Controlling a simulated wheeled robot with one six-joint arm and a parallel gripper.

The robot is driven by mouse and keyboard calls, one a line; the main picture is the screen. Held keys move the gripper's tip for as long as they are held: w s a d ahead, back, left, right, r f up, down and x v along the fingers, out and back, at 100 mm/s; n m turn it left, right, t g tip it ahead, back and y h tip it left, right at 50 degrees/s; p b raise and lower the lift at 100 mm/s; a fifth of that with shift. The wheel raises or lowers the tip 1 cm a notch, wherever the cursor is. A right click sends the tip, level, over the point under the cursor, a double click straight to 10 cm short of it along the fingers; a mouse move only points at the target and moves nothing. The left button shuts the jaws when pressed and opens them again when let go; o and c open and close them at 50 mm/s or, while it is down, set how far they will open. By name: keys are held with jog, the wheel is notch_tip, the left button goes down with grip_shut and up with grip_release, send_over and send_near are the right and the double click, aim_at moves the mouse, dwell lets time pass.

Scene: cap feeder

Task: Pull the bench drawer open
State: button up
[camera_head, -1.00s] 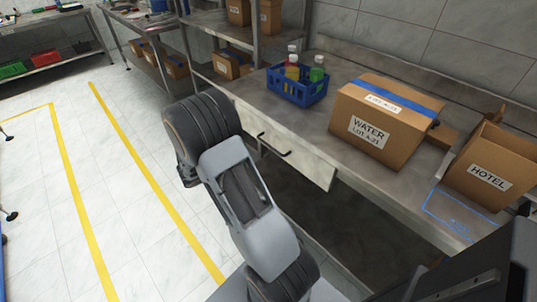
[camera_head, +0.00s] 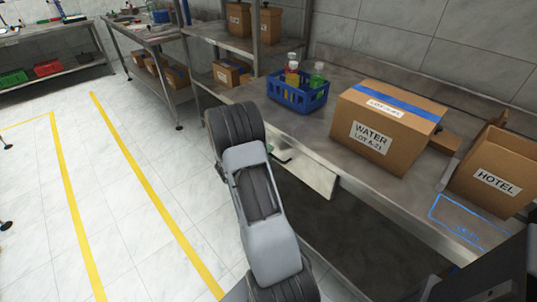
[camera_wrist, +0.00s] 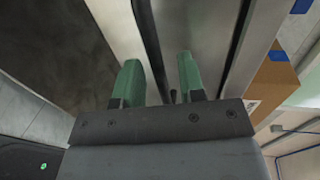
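The bench drawer's pale front (camera_head: 308,172) shows under the bench top in the head view, partly hidden behind my arm. Its dark bar handle (camera_head: 284,158) is mostly covered by my wrist. In the wrist view my gripper (camera_wrist: 157,62) has two green fingers standing apart, with a clear gap between them. A small dark piece (camera_wrist: 172,96), perhaps part of the handle, shows between the finger bases. I cannot tell whether the fingers touch the handle.
On the bench (camera_head: 355,190) stand a blue crate (camera_head: 296,100) with bottles, a WATER carton (camera_head: 395,130) and an open HOTEL carton (camera_head: 495,170). A metal shelf post (camera_head: 256,40) rises at the back. Tiled floor (camera_head: 110,200) is clear at left.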

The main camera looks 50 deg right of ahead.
jog(key=shift+d+f, duration=0.1)
jog(key=shift+d, duration=0.3)
jog(key=shift+c, duration=0.5)
grip_shut()
